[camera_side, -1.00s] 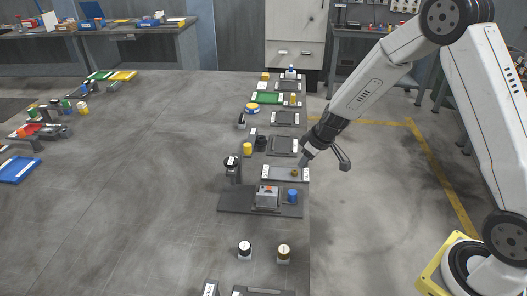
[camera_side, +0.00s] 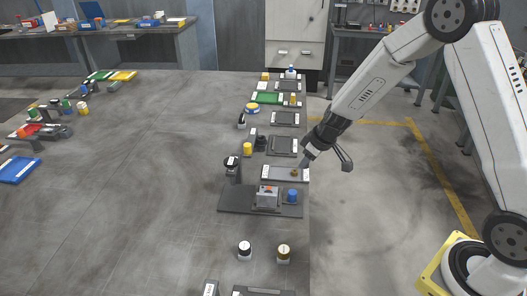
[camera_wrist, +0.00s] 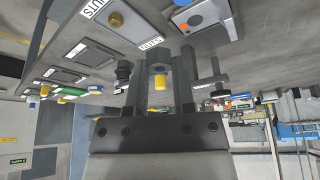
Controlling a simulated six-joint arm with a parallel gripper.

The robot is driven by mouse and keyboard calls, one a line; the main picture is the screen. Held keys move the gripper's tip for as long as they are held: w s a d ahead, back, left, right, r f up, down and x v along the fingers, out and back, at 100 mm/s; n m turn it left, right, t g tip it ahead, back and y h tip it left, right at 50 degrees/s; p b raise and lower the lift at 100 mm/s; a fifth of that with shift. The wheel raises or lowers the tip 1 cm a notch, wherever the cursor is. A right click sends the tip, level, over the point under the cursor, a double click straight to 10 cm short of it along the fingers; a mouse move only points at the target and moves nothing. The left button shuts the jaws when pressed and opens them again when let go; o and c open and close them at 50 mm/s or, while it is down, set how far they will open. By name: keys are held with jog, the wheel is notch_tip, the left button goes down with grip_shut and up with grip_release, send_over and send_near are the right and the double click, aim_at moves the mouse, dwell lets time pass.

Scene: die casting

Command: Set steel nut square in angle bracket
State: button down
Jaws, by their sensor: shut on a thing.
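My gripper (camera_wrist: 159,70) is shut on a grey piece, which I take to be the steel nut (camera_wrist: 157,58), held between the two dark fingers. In the side view my gripper (camera_side: 305,162) is low beside the right end of a grey tray (camera_side: 274,174); the nut is too small to make out there. A brass-coloured round piece (camera_side: 295,174) is on that tray, and it also shows in the wrist view (camera_wrist: 116,20). A grey block with an orange mark (camera_side: 267,196) stands on a dark plate (camera_side: 232,205). I cannot tell which part is the angle bracket.
A blue cylinder (camera_side: 292,196) stands right of the grey block, and a dark upright fixture (camera_side: 232,168) to its left. A yellow cylinder (camera_side: 247,149) and dark trays (camera_side: 283,146) lie farther back. The table's middle is clear.

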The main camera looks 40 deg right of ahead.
jog(key=w+a+f+n+g+y, duration=0.1)
jog(key=w+a+f+n+y, duration=0.1)
jog(key=w+a+n, duration=0.3)
jog(key=w+a+f, duration=0.1)
jog(key=a, duration=0.2)
jog(key=shift+w+n, duration=0.4)
jog(key=shift+f, duration=0.15)
jog(key=shift+f, duration=3.25)
jog(key=shift+f, duration=0.5)
dwell(0.4)
jog(key=shift+c, duration=0.3)
grip_release()
jog(key=shift+r, duration=0.15)
notch_tip(320, 180, up, 8)
dwell(1.6)
